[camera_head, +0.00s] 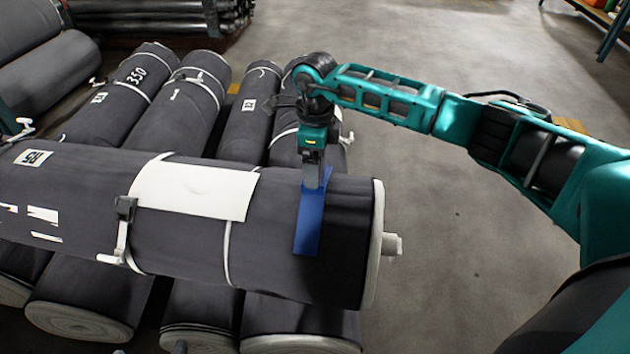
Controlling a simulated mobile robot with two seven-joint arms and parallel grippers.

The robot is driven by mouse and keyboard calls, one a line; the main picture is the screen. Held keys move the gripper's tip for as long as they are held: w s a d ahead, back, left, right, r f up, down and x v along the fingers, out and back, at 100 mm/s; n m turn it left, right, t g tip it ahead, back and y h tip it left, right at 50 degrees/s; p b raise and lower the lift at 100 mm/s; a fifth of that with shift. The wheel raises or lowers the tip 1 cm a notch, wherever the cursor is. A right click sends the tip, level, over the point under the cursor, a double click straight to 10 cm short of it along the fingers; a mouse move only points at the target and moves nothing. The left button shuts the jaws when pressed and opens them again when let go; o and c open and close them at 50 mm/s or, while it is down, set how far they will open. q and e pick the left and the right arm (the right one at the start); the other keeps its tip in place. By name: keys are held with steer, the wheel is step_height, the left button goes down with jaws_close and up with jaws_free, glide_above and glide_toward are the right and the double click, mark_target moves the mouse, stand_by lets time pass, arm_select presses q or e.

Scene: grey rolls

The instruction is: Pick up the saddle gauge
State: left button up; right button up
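The saddle gauge (308,228) looks like a blue bent plate. It lies over the top and near side of the large dark roll (275,225) that lies across the others, near that roll's right end. My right gripper (313,186) comes down from above, its grey fingers at the gauge's upper part and overlapping it in the picture. The fingers are seen nearly edge-on, so I cannot tell whether they are shut on the gauge or open around it. My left gripper is not in view.
Several dark rolls lie side by side under the large roll, some with white straps and number labels. A white sheet (195,190) lies on the large roll, left of the gauge. A pale core end (392,245) sticks out at its right. Grey floor on the right is clear.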

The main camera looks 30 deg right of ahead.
steer(key=shift+r, duration=0.1)
jaws_close()
stand_by(0.5)
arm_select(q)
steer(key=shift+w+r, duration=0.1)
arm_select(e)
steer(key=shift+w+r, duration=0.1)
steer(key=shift+r, duration=0.55)
step_height(320, 180, up, 18)
steer(key=p, duration=0.3)
arm_select(q)
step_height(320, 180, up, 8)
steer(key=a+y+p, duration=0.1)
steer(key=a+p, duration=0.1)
steer(key=p, duration=0.7)
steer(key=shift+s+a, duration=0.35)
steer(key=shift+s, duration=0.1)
arm_select(e)
step_height(320, 180, down, 7)
steer(key=shift+r, duration=0.2)
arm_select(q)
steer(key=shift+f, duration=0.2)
